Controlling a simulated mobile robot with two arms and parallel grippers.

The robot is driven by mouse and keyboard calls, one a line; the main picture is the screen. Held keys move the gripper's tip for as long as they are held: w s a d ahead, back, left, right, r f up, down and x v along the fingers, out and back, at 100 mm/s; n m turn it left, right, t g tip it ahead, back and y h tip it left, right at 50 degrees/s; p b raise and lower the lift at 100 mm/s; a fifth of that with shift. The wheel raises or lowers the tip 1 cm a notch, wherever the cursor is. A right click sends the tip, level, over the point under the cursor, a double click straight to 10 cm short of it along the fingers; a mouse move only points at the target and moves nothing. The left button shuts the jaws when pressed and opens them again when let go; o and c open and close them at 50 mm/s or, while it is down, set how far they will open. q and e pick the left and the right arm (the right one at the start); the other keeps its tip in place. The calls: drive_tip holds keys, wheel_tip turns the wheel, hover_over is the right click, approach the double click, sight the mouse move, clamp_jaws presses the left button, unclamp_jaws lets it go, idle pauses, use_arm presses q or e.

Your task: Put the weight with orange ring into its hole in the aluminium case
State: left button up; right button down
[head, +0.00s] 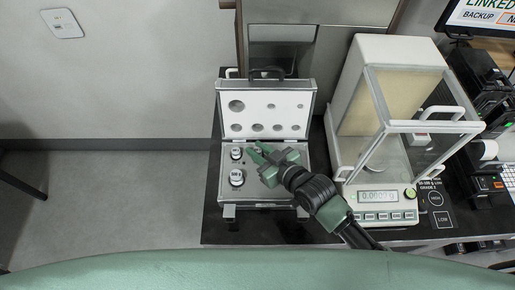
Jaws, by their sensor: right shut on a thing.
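The aluminium case (214,192) stands open on the dark table, its lid raised at the back with round recesses in the white lining. I cannot make out an orange ring or the target hole. My left gripper is not in view.
A glass-walled balance (379,196) stands right of the case, close to my right forearm. A black printer (485,185) and a monitor (485,18) are farther right. The dark table (270,231) has a narrow bare strip in front of the case.

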drive_tip(key=c, duration=1.2)
unclamp_jaws()
drive_tip(key=shift+o, duration=0.2)
drive_tip(key=shift+s+d, duration=0.2)
drive_tip(key=b+v, duration=0.1)
drive_tip(key=v, duration=0.6)
drive_tip(key=shift+s+d+r, duration=0.1)
drive_tip(key=shift+r, duration=0.1)
